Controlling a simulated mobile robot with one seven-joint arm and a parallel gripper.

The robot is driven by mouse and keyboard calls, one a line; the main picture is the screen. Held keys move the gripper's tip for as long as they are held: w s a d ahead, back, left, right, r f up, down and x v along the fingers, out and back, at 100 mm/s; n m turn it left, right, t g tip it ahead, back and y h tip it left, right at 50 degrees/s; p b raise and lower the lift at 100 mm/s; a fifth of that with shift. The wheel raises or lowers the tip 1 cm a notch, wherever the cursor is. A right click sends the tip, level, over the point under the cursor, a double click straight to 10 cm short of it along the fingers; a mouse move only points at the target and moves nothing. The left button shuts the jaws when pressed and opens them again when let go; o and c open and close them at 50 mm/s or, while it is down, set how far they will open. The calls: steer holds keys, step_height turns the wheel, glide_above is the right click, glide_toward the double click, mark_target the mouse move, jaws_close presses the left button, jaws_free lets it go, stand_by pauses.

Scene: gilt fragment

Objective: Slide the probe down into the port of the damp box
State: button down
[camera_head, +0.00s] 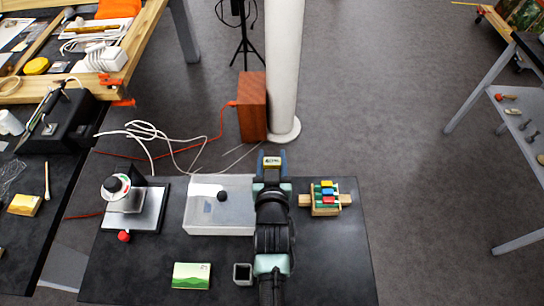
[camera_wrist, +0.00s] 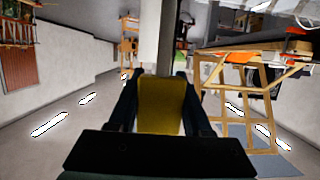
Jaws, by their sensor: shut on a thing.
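The damp box appears to be the pale, translucent box (camera_head: 205,222) on the dark table, left of my arm. A round black spot (camera_head: 222,196) on its top looks like the port. My gripper (camera_head: 271,168) is beyond the box's far right corner, to the right of the port. It is shut on the probe, whose small yellowish head (camera_head: 272,161) shows between the fingers. In the wrist view the probe's olive-yellow body (camera_wrist: 160,105) sits between both dark fingers, and a grey stem seems to extend from it. The stem's tip cannot be made out.
A device with a dial (camera_head: 117,187) stands on the table's left. A green card box (camera_head: 191,275) and a small square grey cup (camera_head: 242,273) are near the front. A wooden rack with coloured pieces (camera_head: 325,198) is right of my arm. A white column (camera_head: 284,80) stands behind.

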steer(key=shift+f+b, duration=3.35)
steer(key=shift+f, duration=0.5)
steer(key=shift+c, duration=1.3)
jaws_free()
steer(key=shift+s, duration=0.1)
steer(key=v, duration=1.2)
steer(key=shift+s+r+b, duration=0.25)
steer(key=shift+s+b, duration=0.05)
steer(key=shift+s, duration=0.05)
